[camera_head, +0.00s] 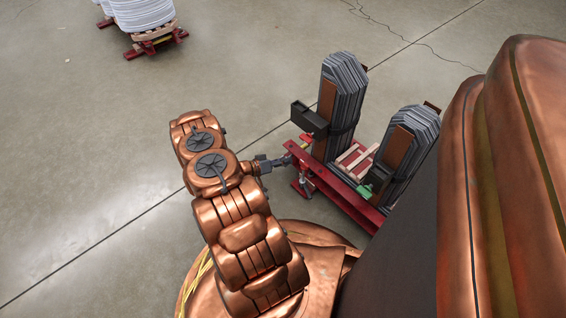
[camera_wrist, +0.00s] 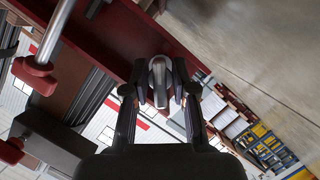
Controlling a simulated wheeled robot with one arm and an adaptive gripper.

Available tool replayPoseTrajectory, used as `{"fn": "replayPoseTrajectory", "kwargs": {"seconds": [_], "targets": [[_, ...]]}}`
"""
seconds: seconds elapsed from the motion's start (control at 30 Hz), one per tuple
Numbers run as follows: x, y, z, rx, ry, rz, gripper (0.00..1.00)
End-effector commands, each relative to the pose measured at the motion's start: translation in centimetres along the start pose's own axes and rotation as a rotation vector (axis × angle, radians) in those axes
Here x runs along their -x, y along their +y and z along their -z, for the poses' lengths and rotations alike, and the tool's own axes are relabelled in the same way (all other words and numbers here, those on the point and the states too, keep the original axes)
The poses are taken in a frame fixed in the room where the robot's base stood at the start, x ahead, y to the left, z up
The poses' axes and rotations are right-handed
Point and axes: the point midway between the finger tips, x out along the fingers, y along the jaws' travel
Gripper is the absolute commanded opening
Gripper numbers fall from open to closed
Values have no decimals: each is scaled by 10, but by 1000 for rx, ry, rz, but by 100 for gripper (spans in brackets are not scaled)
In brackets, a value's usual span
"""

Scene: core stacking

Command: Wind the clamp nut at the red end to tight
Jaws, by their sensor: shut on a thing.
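A dark red beam (camera_head: 345,195) runs along the near side of a core with two upright stacked-steel legs, the left leg (camera_head: 343,95) and the right leg (camera_head: 408,145). A bright red block (camera_head: 305,138) is at the beam's left end and a green block (camera_head: 364,193) is farther right. My gripper (camera_head: 285,160) reaches the beam's left end. In the wrist view its fingers (camera_wrist: 160,88) are shut on a grey rounded metal piece, seemingly the clamp nut (camera_wrist: 159,72), in front of the dark red beam (camera_wrist: 105,45). The nut's thread and seating are hidden.
A black box (camera_head: 309,118) juts from the left leg above my gripper. A steel rod (camera_wrist: 55,30) with a red end piece (camera_wrist: 35,76) stands left in the wrist view. A red-framed pallet (camera_head: 155,42) stands far off. Open floor (camera_head: 90,150) lies left.

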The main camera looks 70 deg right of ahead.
Motion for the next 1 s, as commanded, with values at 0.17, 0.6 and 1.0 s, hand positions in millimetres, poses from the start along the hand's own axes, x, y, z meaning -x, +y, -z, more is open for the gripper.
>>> {"fn": "replayPoseTrajectory", "kwargs": {"seconds": [0.17,0.6,1.0], "targets": [[0,2,1,-14,0,4,0],[1,3,2,-138,2,48,0],[0,2,1,-228,1,80,0]]}}
